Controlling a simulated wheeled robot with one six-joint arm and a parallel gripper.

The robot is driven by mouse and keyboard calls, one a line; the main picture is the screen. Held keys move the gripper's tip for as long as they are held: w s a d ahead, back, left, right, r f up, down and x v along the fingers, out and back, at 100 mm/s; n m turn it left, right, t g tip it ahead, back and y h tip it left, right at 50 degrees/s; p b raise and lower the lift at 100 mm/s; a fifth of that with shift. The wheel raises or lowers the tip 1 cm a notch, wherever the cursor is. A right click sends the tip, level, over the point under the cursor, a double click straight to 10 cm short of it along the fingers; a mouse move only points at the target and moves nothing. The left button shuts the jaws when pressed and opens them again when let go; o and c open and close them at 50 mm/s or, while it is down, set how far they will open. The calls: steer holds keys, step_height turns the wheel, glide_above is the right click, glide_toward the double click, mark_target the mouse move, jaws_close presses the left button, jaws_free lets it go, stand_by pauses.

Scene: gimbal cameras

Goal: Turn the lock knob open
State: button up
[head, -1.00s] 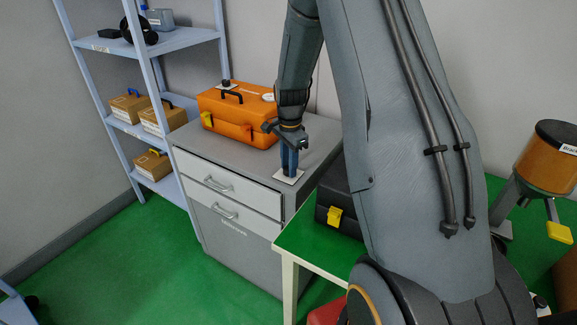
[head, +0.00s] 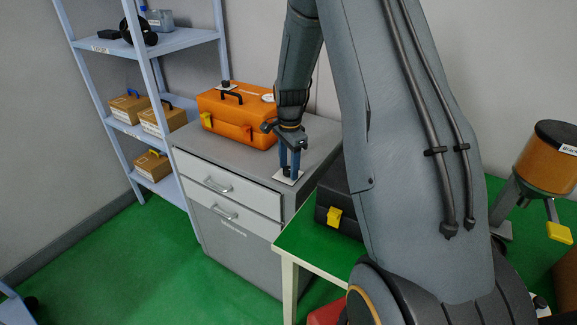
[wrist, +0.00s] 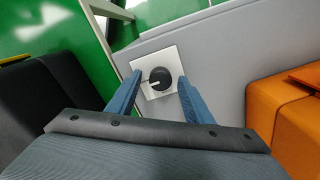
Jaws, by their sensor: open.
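The lock knob (wrist: 160,78) is a round black dial with a white pointer mark, set on a white square plate (wrist: 169,59). In the wrist view the pointer aims to the left. In the head view the plate (head: 287,178) lies on the grey cabinet top near its front right corner. My gripper (head: 290,176) is above the plate, pointing down, with its blue fingers apart. In the wrist view the fingers of my gripper (wrist: 160,88) stand open on either side of the knob, and I see no contact with it.
An orange toolbox (head: 238,115) stands on the grey cabinet (head: 185,135) left of my gripper. A black case (head: 340,206) with a yellow latch sits on the lower green-topped table to the right. Blue shelves (head: 183,41) stand at the left.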

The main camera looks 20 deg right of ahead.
mark_target(289, 170)
steer(key=shift+s+r+b, duration=0.15)
steer(key=shift+r+b, duration=0.9)
steer(key=shift+r, duration=2.85)
steer(key=s+a+n, duration=0.4)
steer(key=s+n, duration=0.1)
steer(key=s, duration=0.2)
steer(key=s+a+r+n, duration=0.1)
steer(key=s+a+n, duration=0.3)
steer(key=s+n, duration=0.2)
steer(key=s+a+n, duration=0.4)
steer(key=s+n, duration=0.1)
steer(key=s, duration=0.5)
steer(key=shift+s+a+r+n+t, duration=0.2)
steer(key=shift+a+r+n+t, duration=0.05)
steer(key=shift+a+n+t, duration=0.15)
